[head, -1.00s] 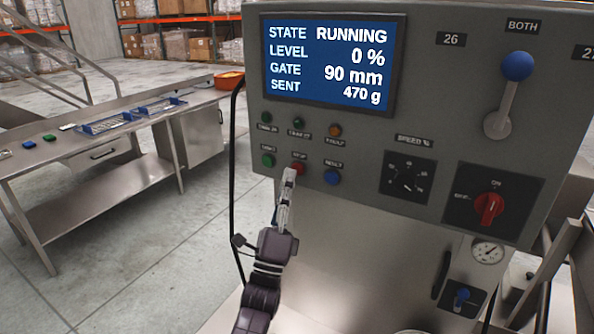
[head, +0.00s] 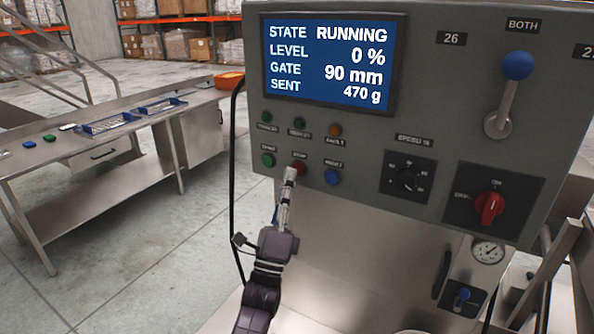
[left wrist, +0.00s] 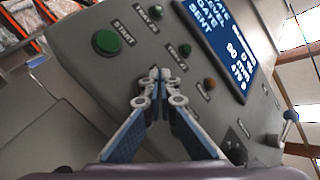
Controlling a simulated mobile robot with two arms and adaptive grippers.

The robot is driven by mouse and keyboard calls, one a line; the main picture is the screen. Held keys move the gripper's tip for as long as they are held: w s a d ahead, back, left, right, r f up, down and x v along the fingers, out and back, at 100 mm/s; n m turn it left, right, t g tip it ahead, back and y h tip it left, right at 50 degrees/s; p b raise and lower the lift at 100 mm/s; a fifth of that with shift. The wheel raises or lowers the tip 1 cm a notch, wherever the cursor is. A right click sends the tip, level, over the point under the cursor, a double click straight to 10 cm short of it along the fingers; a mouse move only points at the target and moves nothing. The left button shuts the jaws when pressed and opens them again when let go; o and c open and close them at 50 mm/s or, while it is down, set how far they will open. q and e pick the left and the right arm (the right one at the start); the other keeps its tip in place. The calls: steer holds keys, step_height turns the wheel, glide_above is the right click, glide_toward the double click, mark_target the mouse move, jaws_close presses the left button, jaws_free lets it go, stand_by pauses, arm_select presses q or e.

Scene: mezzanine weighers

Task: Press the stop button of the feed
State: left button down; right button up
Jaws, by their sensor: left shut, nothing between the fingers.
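The red stop button (head: 299,167) sits on the grey control panel under its label, between the green start button (head: 268,160) and the blue reset button (head: 332,177). My left gripper (head: 290,173) is shut and empty, its fingertips just in front of the red button and covering its lower left part. I cannot tell whether they touch it. In the left wrist view the shut fingertips (left wrist: 158,74) point at the panel, right of the green start button (left wrist: 107,42); the stop button is hidden behind them. The screen (head: 328,60) reads STATE RUNNING. My right gripper is not in view.
A speed knob (head: 407,180), a red rotary switch (head: 490,208) and a blue-knobbed lever (head: 517,66) are on the panel to the right. A black cable hangs along its left edge. A steel bench (head: 100,185) stands at left.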

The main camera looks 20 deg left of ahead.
arm_select(q)
steer(key=shift+w, duration=0.35)
steer(key=shift+w+b, duration=0.4)
steer(key=shift+b, duration=0.1)
stand_by(0.5)
steer(key=shift+s, duration=0.1)
steer(key=shift+s+p, duration=0.3)
steer(key=shift+s, duration=0.5)
steer(key=shift+s+a+p, duration=0.2)
steer(key=shift+s+p, duration=0.65)
steer(key=shift+s, duration=1.6)
